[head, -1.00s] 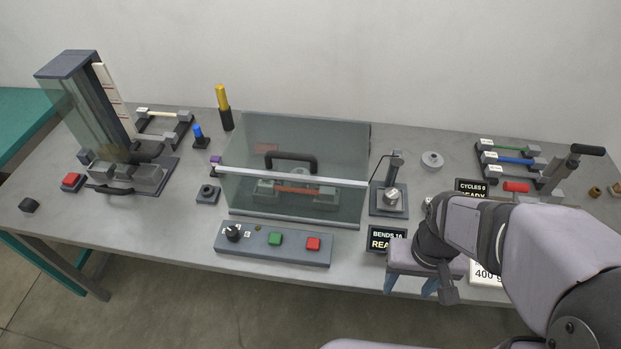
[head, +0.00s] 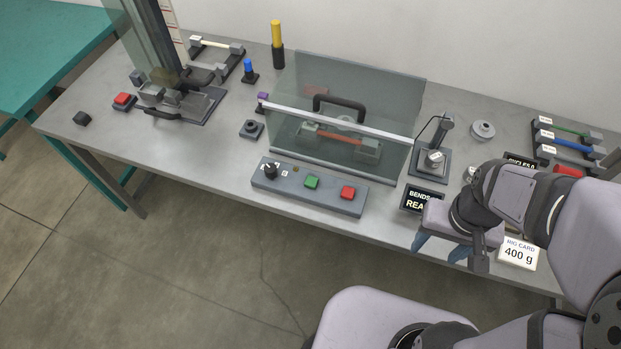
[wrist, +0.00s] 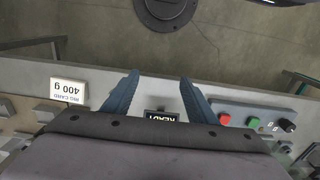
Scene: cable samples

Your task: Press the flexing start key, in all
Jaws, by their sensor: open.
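A grey control panel (head: 263,188) lies at the front of the bench with a black knob (head: 271,171), a green key (head: 311,182) and a red key (head: 348,192). In the wrist view the red key (wrist: 225,118) and green key (wrist: 252,123) are off to the right. My gripper (head: 437,248) is to the right of the panel, near the bench's front edge. Its blue fingers (wrist: 157,82) are apart with nothing between them.
A clear guard box (head: 345,110) with a black handle stands behind the panel. A rig card reading 400 g (head: 518,252) is right of my gripper. A small hanging-weight stand (head: 432,160) is behind the display.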

